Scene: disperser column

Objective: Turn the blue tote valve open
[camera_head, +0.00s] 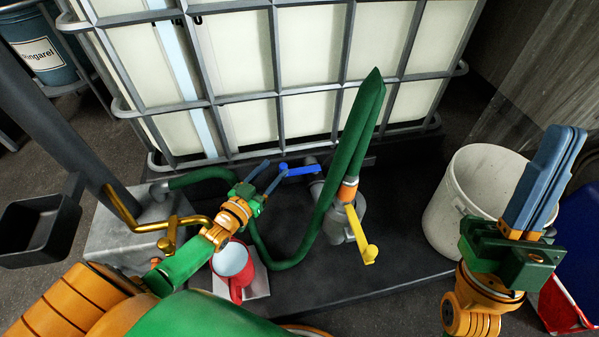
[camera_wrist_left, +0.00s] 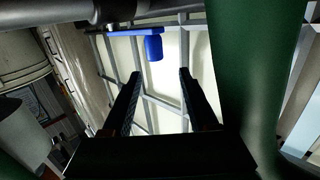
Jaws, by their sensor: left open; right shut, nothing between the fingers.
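The blue valve handle (camera_head: 298,170) is a short lever on the grey outlet low on the front of the caged white tote (camera_head: 305,116). In the left wrist view the blue handle (camera_wrist_left: 153,46) shows above the gap between my fingertips. My left gripper (camera_head: 273,173) is open and empty, with its fingers just left of the handle and pointing towards it. I see no clear contact. My right gripper (camera_head: 562,135) is shut and empty, raised at the right, well away from the valve. The pipe behind the handle is partly hidden.
A green hose (camera_head: 291,264) loops close beside my left gripper. A yellow lever (camera_head: 369,252) is right of it. A brass pipe (camera_head: 150,226) is at the left. A white bucket (camera_head: 460,205) stands at the right.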

